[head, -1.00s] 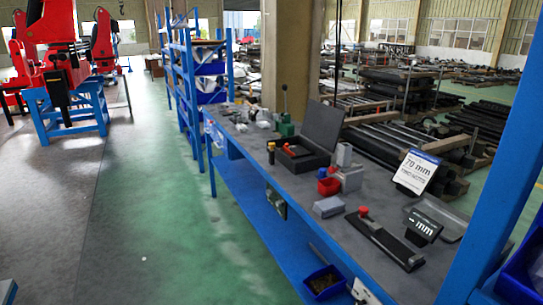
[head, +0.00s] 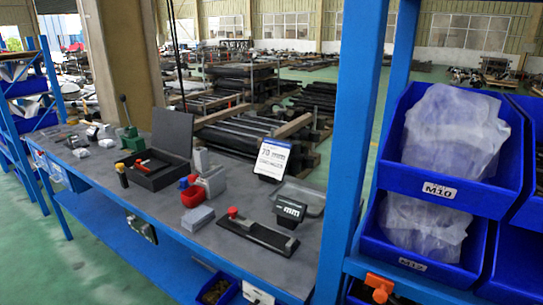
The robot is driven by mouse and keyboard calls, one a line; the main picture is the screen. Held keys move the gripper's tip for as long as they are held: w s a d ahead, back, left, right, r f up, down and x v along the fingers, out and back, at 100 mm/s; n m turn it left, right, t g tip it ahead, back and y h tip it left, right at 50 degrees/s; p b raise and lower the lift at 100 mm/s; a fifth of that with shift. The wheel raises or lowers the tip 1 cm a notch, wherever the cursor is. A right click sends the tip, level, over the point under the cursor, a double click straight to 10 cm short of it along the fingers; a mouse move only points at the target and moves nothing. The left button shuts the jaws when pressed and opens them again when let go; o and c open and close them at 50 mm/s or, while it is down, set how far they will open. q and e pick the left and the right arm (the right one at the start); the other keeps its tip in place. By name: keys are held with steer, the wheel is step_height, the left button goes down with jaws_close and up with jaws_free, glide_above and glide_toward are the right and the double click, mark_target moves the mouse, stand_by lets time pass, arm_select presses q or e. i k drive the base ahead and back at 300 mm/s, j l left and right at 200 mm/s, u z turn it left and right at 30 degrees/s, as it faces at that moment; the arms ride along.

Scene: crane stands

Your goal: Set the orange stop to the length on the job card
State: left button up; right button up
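The job card (head: 272,158) stands tilted on a dark holder at the back of the grey workbench (head: 180,232). It has a blue heading and a large number that looks like 70. A black stop rail (head: 262,236) lies on the bench in front of it, with a red-orange knob (head: 233,212) near its left end. A small black display (head: 290,211) reading "mm" stands behind the rail's right end; any digits are unreadable. Which part is the orange stop is not clear. Neither of my grippers shows in this view.
A blue post (head: 352,150) rises right of the bench. Blue bins (head: 450,180) with bagged parts fill the right side.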

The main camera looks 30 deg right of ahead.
mark_target(140, 167)
steer(key=i+z, duration=0.1)
steer(key=z, duration=0.25)
steer(key=j+z, duration=0.15)
steer(key=z, duration=0.2)
steer(key=i+j+z, duration=0.15)
steer(key=z, duration=0.2)
steer(key=i+j+z, duration=0.2)
steer(key=j, duration=0.3)
steer(key=i+j+z, duration=0.2)
steer(key=j, duration=0.3)
steer(key=j+z, duration=0.25)
steer(key=j, duration=0.25)
steer(key=i+j+z, duration=0.2)
steer(key=j, duration=0.4)
steer(key=k+l, duration=0.05)
steer(key=k, duration=0.05)
